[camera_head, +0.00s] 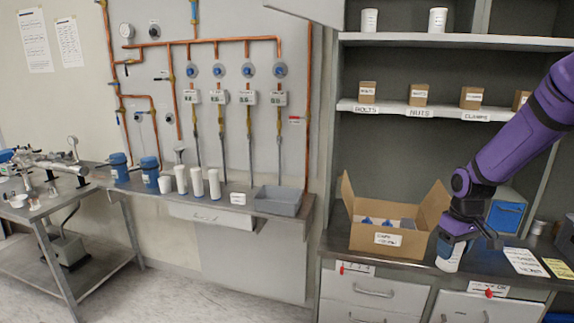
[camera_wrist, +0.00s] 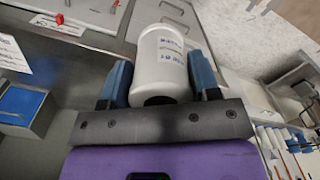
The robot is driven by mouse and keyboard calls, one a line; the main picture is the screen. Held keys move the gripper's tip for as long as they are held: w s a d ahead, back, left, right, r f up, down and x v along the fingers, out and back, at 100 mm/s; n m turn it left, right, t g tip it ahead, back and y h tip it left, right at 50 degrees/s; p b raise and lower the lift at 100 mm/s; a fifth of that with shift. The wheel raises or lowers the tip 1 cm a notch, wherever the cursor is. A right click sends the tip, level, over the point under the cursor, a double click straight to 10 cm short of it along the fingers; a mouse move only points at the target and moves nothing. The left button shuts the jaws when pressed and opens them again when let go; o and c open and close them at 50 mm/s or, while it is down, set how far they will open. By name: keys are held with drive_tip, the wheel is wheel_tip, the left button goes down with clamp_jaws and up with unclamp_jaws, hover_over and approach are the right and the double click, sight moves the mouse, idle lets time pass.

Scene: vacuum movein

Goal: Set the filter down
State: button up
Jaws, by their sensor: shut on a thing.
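The filter (camera_head: 449,256) is a white cylinder with a printed label. It also shows large in the wrist view (camera_wrist: 163,62). My gripper (camera_head: 461,232) is shut on it, with one blue finger on each side of its body in the wrist view (camera_wrist: 160,82). In the head view the filter hangs below my gripper at the front of the right counter (camera_head: 408,261), just right of the open cardboard box (camera_head: 387,240). I cannot tell whether its base touches the counter. My gripper hides its upper end.
The cardboard box has raised flaps and holds blue-topped items. A blue-fronted bin (camera_head: 506,216) stands behind my gripper. Paper sheets (camera_head: 525,262) lie to the right. Several white cylinders and a grey tray (camera_head: 278,201) stand on the left bench. Shelves hang above the counter.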

drive_tip(key=w+a+f+m, duration=0.1)
drive_tip(key=w+a+f, duration=0.1)
drive_tip(key=a+f, duration=0.3)
drive_tip(key=w+a+f+m, duration=0.2)
drive_tip(key=a+f, duration=0.4)
drive_tip(key=f, duration=0.5)
drive_tip(key=shift+w+a, duration=0.2)
drive_tip(key=shift+w, duration=0.15)
drive_tip(key=shift+d, duration=0.15)
